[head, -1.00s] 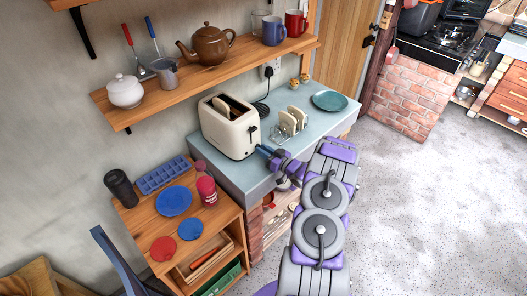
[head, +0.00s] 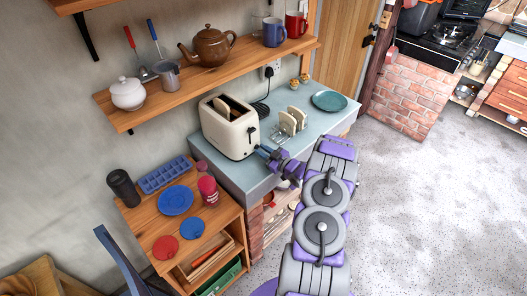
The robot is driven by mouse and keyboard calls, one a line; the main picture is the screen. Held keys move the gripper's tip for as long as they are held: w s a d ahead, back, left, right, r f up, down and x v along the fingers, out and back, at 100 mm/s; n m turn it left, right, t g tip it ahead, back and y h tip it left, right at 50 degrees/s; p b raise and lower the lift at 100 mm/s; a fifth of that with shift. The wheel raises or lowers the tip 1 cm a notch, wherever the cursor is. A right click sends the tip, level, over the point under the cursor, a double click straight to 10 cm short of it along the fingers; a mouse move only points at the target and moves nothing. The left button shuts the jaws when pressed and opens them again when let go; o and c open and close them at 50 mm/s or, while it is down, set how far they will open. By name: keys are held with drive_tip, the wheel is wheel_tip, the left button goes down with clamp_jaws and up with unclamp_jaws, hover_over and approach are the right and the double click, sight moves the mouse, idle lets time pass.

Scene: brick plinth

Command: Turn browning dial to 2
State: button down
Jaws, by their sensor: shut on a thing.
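A cream toaster (head: 229,127) with bread in its slots stands on the pale blue counter top (head: 305,143). Its dark lever shows on the end facing right. My gripper (head: 262,151) is at the lower part of that same end, its fingers reaching left to the toaster. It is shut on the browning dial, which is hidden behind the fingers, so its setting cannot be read.
A toast rack (head: 291,122) with toast stands close behind my gripper, and a teal plate (head: 330,101) lies farther right. A wooden shelf (head: 160,89) with a teapot (head: 207,46) and mugs hangs above. A wooden cabinet (head: 226,212) with plates stands at the lower left.

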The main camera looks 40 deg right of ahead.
drive_tip(key=shift+r, duration=0.1)
drive_tip(key=c, duration=0.9)
unclamp_jaws()
drive_tip(key=shift+w+a, duration=0.1)
drive_tip(key=shift+c, duration=0.2)
drive_tip(key=shift+s, duration=0.3)
drive_tip(key=s+d+p, duration=0.1)
drive_tip(key=s+d, duration=0.2)
drive_tip(key=s, duration=1.3)
drive_tip(key=shift+s+r, duration=0.15)
drive_tip(key=shift+s, duration=0.15)
drive_tip(key=shift+a, duration=0.1)
